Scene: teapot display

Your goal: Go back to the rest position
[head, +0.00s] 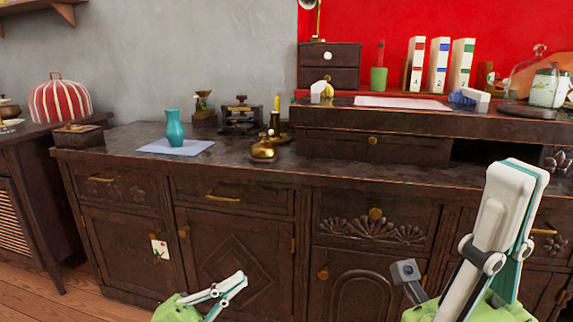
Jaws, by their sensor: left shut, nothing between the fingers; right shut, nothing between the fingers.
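My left gripper (238,280) is low in the head view, in front of the cabinet doors. It is shut and empty. My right gripper (526,172) is at the lower right, larger and closer to the camera, with its fingers pointing up. It is shut and empty, and it hides part of the cabinet front at the right. Both grippers appear apart from the furniture.
A dark wooden sideboard (240,226) spans the view. On its top stand a teal vase (175,130) on a pale sheet (199,149), a brass pot (263,150) and a candle holder (275,128). Several binders (438,64) stand on the raised right part. Wooden floor (38,290) shows lower left.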

